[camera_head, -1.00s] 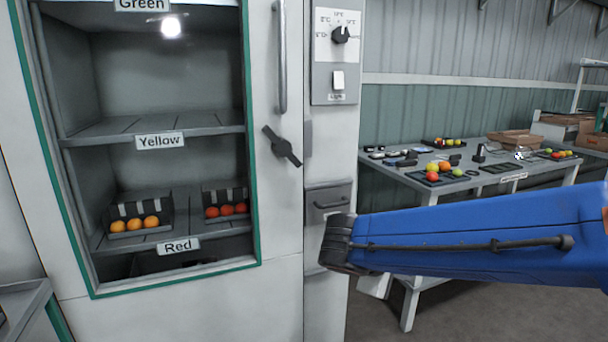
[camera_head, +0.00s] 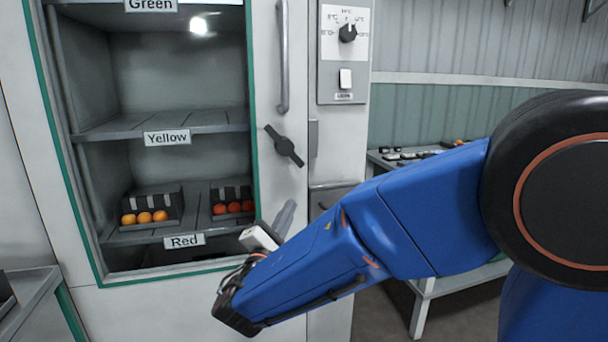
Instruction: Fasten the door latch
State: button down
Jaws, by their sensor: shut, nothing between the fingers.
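The door latch (camera_head: 284,146) is a dark turning handle on the white cabinet door's right-hand stile. It sits tilted, running from upper left to lower right. The white door (camera_head: 277,190) has a green-edged window and looks flush with the cabinet frame; I cannot tell if it is fully closed. My gripper (camera_head: 287,212) is a grey tip pointing up beyond the blue arm, shut and empty. In the picture it is below the latch and apart from it. Part of the gripper is hidden behind my arm.
A long vertical door handle (camera_head: 283,58) is above the latch. A control panel (camera_head: 343,52) with dial and switch is to the right. Shelves behind the window hold boxes of orange (camera_head: 144,217) and red fruit (camera_head: 234,207). A table (camera_head: 378,160) stands behind my arm.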

aim_at(285, 147)
jog(key=a, duration=0.1)
jog(key=a+n+t+y, duration=0.1)
jog(key=s+a+y, duration=0.1)
jog(key=a, duration=0.1)
jog(key=shift+a+r+n, duration=0.1)
jog(key=shift+n, duration=0.3)
jog(key=shift+w, duration=0.15)
jog(key=shift+s+d+r+x, duration=0.2)
jog(key=shift+d+r+x, duration=0.15)
jog(key=shift+x, duration=1.75)
jog(key=shift+s+d+r+x, duration=0.25)
jog(key=shift+d+x, duration=0.15)
jog(key=shift+x, duration=1.75)
jog(key=shift+s+d+r+x, duration=0.1)
jog(key=shift+d+r+x, duration=0.25)
jog(key=shift+x, duration=1.75)
